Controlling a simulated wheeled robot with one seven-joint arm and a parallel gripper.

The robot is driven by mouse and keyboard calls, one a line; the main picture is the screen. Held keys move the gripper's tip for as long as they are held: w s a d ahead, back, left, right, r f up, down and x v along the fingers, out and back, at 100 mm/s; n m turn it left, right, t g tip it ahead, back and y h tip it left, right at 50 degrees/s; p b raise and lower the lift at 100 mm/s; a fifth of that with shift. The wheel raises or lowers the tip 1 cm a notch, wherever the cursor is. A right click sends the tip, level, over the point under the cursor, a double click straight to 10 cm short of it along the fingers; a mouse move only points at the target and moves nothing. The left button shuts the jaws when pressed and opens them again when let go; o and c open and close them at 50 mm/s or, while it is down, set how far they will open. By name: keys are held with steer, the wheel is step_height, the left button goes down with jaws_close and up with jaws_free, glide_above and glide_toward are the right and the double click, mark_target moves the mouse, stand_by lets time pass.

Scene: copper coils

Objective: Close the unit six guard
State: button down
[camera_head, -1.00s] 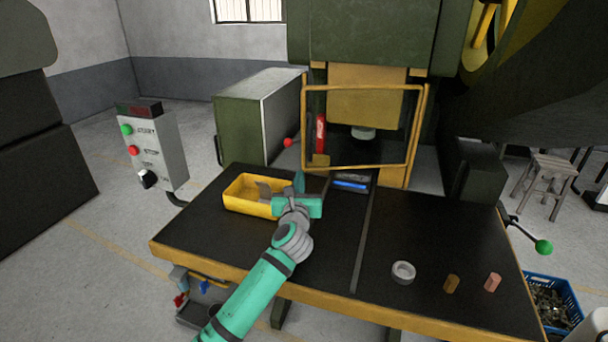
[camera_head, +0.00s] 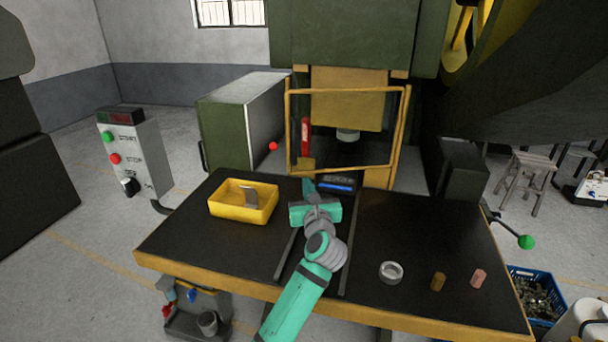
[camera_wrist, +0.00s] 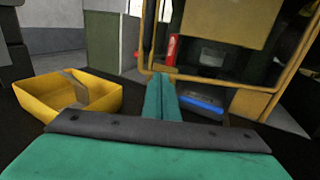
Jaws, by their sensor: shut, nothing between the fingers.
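The guard (camera_head: 345,90) is a yellow rectangular frame around a see-through panel, standing in front of the press opening at the back of the table. Its lower bar also crosses the wrist view (camera_wrist: 215,82). Whether the guard touches the press cannot be told. My gripper (camera_head: 308,182) is shut and empty, over the table just in front of the guard's lower left part. In the wrist view its teal fingers (camera_wrist: 159,78) lie together, their tips near the lower bar; contact cannot be told.
A yellow bin (camera_head: 240,215) with a grey piece sits left of my gripper. A blue object (camera_head: 336,184) lies behind it to the right. A metal ring (camera_head: 391,272) and two small cylinders lie at the table's front right. A red fire extinguisher-like object (camera_head: 305,136) shows through the guard.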

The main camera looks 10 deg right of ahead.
mark_target(303, 168)
steer(key=w, duration=0.7)
steer(key=shift+a, duration=0.15)
